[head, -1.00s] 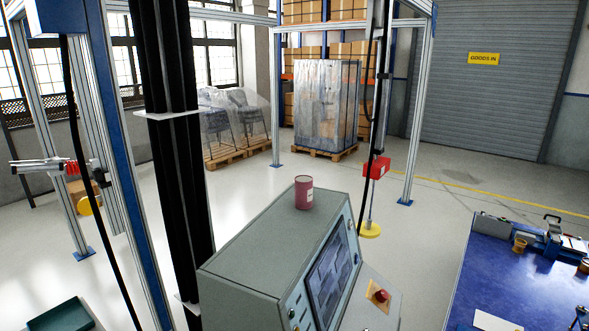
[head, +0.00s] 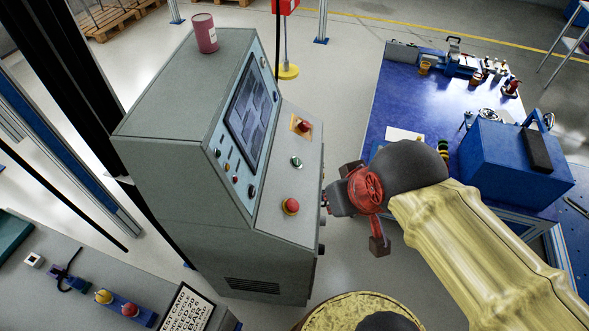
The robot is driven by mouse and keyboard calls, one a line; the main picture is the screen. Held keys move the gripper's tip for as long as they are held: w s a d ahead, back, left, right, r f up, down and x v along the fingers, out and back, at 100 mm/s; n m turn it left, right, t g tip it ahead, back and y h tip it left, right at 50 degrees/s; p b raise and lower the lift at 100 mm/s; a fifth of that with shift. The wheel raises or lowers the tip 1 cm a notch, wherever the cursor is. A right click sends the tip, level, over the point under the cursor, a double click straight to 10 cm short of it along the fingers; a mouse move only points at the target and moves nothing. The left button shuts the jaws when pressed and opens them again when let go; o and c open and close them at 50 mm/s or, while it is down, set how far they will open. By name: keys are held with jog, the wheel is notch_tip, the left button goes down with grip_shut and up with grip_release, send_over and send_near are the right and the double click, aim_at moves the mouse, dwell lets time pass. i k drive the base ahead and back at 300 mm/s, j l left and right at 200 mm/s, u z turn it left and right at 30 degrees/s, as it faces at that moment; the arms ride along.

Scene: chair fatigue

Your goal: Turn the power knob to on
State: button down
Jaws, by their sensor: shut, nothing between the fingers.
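The grey control console (head: 190,105) stands left of centre, with a sloped panel facing right. On its lower desk are a red mushroom button (head: 291,206), a small green-and-silver control (head: 296,162) and a red button on a yellow plate (head: 303,126). Small dark fittings, one a black one (head: 321,249), show edge-on along its front face. I cannot tell which control is the power knob; no label is legible. My gripper (head: 327,200) is shut and empty, close to the front edge of the console. Its fingertips are small and partly hidden, and contact cannot be told.
A pinkish-red can (head: 205,33) stands on top of the console. A blue workbench (head: 385,115) with tools and a blue box (head: 515,165) lies to the right. A grey bench (head: 70,290) with knobs is at lower left. Open floor shows behind the console.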

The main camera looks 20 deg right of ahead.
aim_at(304, 126)
jog(key=i+l, duration=0.1)
jog(key=l, duration=0.25)
jog(key=i+l, duration=0.1)
jog(key=l, duration=0.25)
jog(key=i+l+z, duration=0.1)
jog(key=i+l, duration=0.15)
jog(key=l, duration=0.1)
